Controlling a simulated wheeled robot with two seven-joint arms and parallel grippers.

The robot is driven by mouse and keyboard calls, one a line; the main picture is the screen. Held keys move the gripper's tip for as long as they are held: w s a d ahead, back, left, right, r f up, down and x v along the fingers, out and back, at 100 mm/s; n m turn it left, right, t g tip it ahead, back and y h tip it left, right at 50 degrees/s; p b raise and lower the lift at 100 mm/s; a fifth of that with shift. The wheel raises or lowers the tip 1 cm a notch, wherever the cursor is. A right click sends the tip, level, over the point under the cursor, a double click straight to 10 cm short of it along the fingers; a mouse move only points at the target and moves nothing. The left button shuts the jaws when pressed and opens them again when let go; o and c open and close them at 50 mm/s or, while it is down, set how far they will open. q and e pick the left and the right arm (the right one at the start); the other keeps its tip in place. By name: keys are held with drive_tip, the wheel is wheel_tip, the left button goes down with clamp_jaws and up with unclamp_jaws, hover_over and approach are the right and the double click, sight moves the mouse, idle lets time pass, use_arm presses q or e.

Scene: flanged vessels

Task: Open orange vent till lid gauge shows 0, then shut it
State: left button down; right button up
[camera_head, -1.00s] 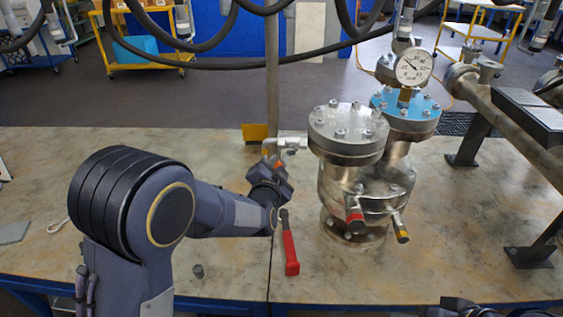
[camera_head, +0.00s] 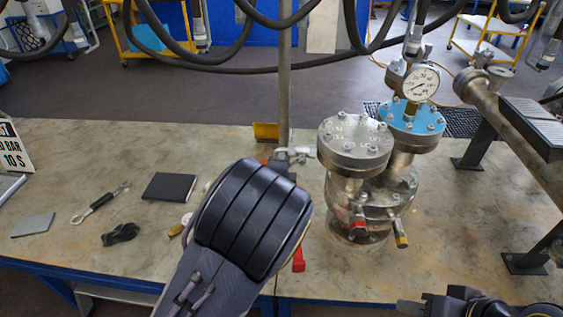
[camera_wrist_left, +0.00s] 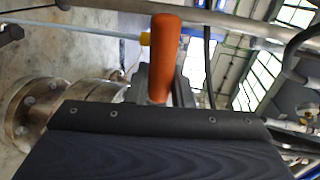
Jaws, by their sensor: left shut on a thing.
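The vessel (camera_head: 357,190) stands upright on the bench, with a grey flanged lid (camera_head: 355,143) and a blue flange (camera_head: 411,117) behind it. A round gauge (camera_head: 421,83) stands above the blue flange; its figures are too small to read surely. In the left wrist view, my left gripper (camera_wrist_left: 160,86) is shut on the orange vent handle (camera_wrist_left: 165,50). In the head view my left arm hides most of that gripper and the handle. My right gripper (camera_head: 412,304) is at the bottom edge, low and right, apart from the vessel; its jaw opening is unclear.
Red (camera_head: 358,222) and yellow-tipped (camera_head: 401,238) handles stick out from the vessel's front. A dark notebook (camera_head: 169,187), a wrench-like tool (camera_head: 101,200) and a sign (camera_head: 12,146) are on the left bench. Pipework (camera_head: 515,118) stands at right. Hoses hang above.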

use_arm(q)
drive_tip(key=shift+r, duration=0.15)
idle(0.3)
drive_tip(key=c, duration=1.3)
unclamp_jaws()
drive_tip(key=shift+s, duration=0.1)
drive_tip(key=s, duration=0.2)
drive_tip(key=s+r, duration=0.1)
drive_tip(key=s, duration=0.4)
drive_tip(key=shift+s+r+b, duration=0.25)
drive_tip(key=shift+b, duration=0.1)
